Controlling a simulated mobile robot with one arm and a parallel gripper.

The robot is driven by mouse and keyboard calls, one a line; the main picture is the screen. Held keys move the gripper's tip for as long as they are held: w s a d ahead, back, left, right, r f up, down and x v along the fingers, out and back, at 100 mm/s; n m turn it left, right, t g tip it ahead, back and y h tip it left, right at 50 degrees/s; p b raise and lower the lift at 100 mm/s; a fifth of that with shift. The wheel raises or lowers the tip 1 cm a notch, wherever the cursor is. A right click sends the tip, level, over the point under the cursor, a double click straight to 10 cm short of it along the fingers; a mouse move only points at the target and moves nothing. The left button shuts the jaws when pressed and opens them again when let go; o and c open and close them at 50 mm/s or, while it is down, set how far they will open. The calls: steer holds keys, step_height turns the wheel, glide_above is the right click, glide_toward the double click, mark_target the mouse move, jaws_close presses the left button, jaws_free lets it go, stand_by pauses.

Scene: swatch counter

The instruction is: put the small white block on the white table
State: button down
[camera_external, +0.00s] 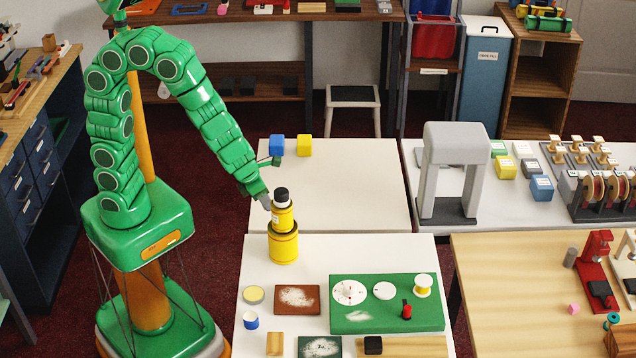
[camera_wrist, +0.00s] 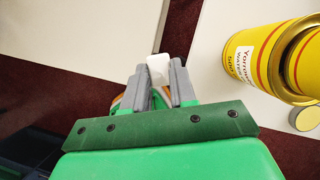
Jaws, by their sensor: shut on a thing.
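My gripper (camera_wrist: 158,85) is shut on a small white block (camera_wrist: 158,68), which pokes out between its grey fingertips in the wrist view. In the outside view my gripper (camera_external: 267,201) points down near the left edge of the rear white table (camera_external: 340,195). I cannot make out the block in that view. The wrist view shows dark red floor beneath the fingers, with white tabletops on both sides. A second white table (camera_external: 262,318) stands in front of the rear one.
A yellow tin (camera_external: 283,248) with a black-capped yellow container (camera_external: 283,215) above it stands close to my gripper; yellow tinware also shows in the wrist view (camera_wrist: 250,55). A blue block (camera_external: 277,145) and a yellow block (camera_external: 304,146) sit at the rear table's back. Its middle is clear.

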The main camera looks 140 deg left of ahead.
steer(key=shift+n, duration=0.6)
steer(key=shift+w+d, duration=0.25)
steer(key=shift+d, duration=1.25)
steer(key=shift+w+d, duration=0.2)
steer(key=shift+d, duration=1.3)
steer(key=shift+w+d+r+g, duration=0.15)
steer(key=shift+w+d, duration=0.1)
steer(key=shift+d, duration=0.65)
steer(key=shift+w+d+r+g, duration=0.15)
steer(key=shift+w+d, duration=0.05)
steer(key=shift+d, duration=0.7)
